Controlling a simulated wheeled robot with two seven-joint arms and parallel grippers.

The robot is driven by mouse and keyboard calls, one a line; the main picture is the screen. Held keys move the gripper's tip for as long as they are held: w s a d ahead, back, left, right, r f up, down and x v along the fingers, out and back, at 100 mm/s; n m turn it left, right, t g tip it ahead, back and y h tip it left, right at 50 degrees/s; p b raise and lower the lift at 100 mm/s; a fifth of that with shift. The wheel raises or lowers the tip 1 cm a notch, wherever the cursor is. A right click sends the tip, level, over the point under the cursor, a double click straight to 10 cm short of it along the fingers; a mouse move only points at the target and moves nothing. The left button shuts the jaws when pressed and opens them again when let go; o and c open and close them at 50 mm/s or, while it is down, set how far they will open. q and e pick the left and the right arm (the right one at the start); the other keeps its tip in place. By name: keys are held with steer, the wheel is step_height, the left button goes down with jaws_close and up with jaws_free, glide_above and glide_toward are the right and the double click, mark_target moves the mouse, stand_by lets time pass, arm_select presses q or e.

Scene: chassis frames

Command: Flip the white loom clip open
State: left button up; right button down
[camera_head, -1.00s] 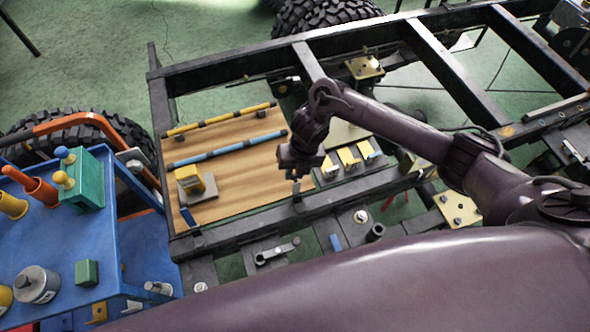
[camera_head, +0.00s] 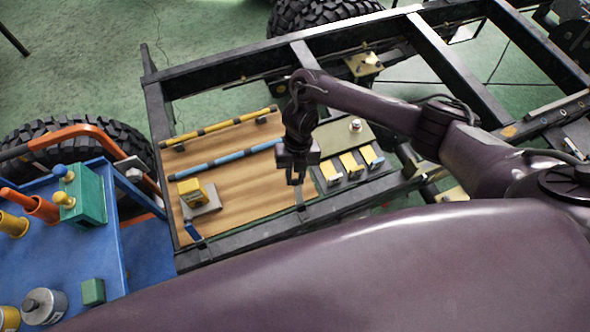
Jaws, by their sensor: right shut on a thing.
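My right gripper (camera_head: 296,180) points down over the lower right edge of the wooden board (camera_head: 245,205). Its dark fingers are shut on a small upright part (camera_head: 300,196) at that edge. The part is mostly hidden by the fingers and too small to make out. I cannot pick out a white loom clip for certain, or tell whether its lid is open or shut. My left gripper is not in view.
A yellow block (camera_head: 190,189) stands on a grey plate on the board. Blue-black (camera_head: 228,157) and yellow-black (camera_head: 220,127) striped bars cross it. A blue cart (camera_head: 135,240) is at the left.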

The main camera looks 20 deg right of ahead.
steer(key=shift+w+a+f+g, duration=0.1)
steer(key=shift+w+f+g, duration=0.1)
steer(key=shift+g, duration=0.4)
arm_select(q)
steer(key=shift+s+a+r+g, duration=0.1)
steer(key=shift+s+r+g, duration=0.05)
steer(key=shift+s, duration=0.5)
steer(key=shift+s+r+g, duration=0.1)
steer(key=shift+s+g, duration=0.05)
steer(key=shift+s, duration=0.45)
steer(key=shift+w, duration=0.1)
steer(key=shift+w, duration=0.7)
arm_select(e)
steer(key=c, duration=1.3)
jaws_free()
steer(key=shift+w, duration=0.1)
arm_select(q)
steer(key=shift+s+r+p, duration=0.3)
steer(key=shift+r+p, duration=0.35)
steer(key=shift+p, duration=0.2)
arm_select(e)
steer(key=v, duration=0.8)
